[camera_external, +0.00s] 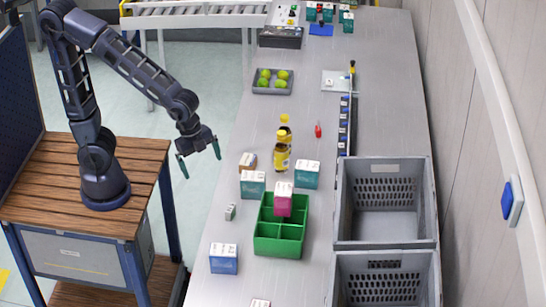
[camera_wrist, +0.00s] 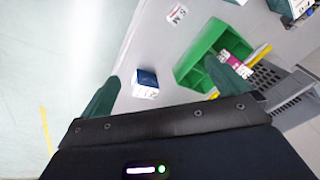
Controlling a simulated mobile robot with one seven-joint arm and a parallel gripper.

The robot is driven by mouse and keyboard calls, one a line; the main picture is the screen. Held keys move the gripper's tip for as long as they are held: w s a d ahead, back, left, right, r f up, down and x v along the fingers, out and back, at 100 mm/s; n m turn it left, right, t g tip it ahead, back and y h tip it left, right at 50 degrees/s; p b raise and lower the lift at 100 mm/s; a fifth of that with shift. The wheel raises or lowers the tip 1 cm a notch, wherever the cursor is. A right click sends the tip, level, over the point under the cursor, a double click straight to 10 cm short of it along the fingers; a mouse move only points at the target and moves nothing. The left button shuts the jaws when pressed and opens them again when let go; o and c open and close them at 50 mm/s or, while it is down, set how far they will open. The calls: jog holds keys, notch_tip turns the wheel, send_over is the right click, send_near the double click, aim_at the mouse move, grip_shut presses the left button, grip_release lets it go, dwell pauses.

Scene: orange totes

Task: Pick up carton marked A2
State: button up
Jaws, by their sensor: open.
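Several cartons stand on the grey bench; their marks are too small to read, so I cannot tell which is A2. They include a blue and white carton (camera_external: 223,260), two teal and white cartons (camera_external: 253,186) (camera_external: 307,176), a small orange-brown carton (camera_external: 248,162) and a magenta carton (camera_external: 283,203) in a green divided crate (camera_external: 278,246). My gripper (camera_external: 200,157) is open and empty, pointing down in the air left of the bench. In the wrist view, a blue carton (camera_wrist: 146,85) shows between and beyond my open fingers (camera_wrist: 161,70), apart from them.
Two grey crates (camera_external: 342,205) (camera_external: 336,285) stand along the bench's right side. Two yellow-capped bottles (camera_external: 282,158) stand behind the cartons. A tray with green balls (camera_external: 272,89) lies farther back. Bare bench surrounds the blue carton.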

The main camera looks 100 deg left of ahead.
jog(key=w+d+f+m+g+h, duration=0.1)
jog(key=w+d+f+m+h, duration=0.1)
jog(key=w+d+f+m, duration=0.35)
jog(key=m+g+h, duration=0.1)
jog(key=m+h, duration=0.1)
jog(key=m, duration=0.1)
send_over(223, 248)
jog(key=a, duration=0.3)
notch_tip(223, 248, down, 7)
jog(key=shift+n, duration=0.25)
jog(key=x, duration=0.4)
jog(key=shift+s+d+f, duration=0.1)
jog(key=shift+d, duration=0.2)
jog(key=shift+x, duration=3.2)
jog(key=shift+a, duration=0.1)
jog(key=c, duration=1.1)
jog(key=shift+c, duration=0.2)
